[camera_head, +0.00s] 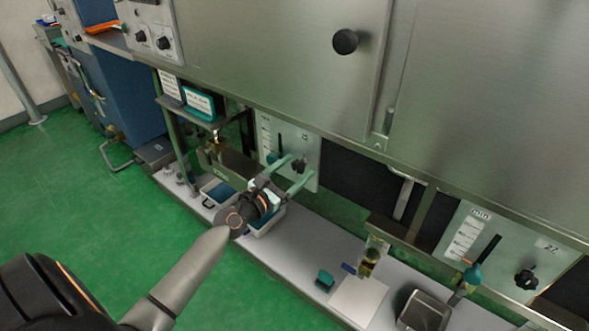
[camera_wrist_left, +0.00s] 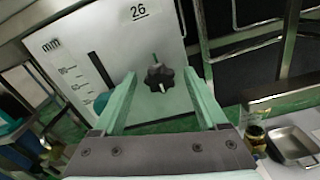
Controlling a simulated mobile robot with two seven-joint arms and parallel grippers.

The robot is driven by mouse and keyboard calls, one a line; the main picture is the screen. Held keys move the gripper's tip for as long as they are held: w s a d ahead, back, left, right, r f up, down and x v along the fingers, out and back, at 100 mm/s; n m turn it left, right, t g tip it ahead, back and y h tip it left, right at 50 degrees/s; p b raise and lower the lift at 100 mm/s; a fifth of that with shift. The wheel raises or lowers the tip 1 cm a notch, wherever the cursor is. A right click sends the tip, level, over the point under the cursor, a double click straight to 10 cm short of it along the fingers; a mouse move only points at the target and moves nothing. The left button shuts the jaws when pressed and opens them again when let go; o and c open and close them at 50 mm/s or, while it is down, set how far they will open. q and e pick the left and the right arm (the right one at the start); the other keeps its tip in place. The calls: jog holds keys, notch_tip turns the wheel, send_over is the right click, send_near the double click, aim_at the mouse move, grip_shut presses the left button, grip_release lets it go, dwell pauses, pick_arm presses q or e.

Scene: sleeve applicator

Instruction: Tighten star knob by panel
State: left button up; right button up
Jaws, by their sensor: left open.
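A black star knob (camera_head: 299,165) sits on a pale panel (camera_head: 311,150) with an mm scale and a dark slot. In the left wrist view the same knob (camera_wrist_left: 159,78) shows on the panel (camera_wrist_left: 150,40), whose label seems to read 26. My left gripper (camera_head: 292,172) is open and empty, its pale green fingers pointing at this panel. In the left wrist view the fingertips (camera_wrist_left: 160,88) appear on either side of the knob; contact is not visible. A second star knob (camera_head: 527,279) is on another scale panel (camera_head: 507,250) at the right. My right gripper is out of view.
A steel cabinet (camera_head: 270,60) overhangs above. Green floor is clear at left.

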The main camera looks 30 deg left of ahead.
pick_arm(q)
jog(key=shift+w, duration=0.1)
jog(key=shift+c, duration=0.2)
grip_shut()
dwell(0.5)
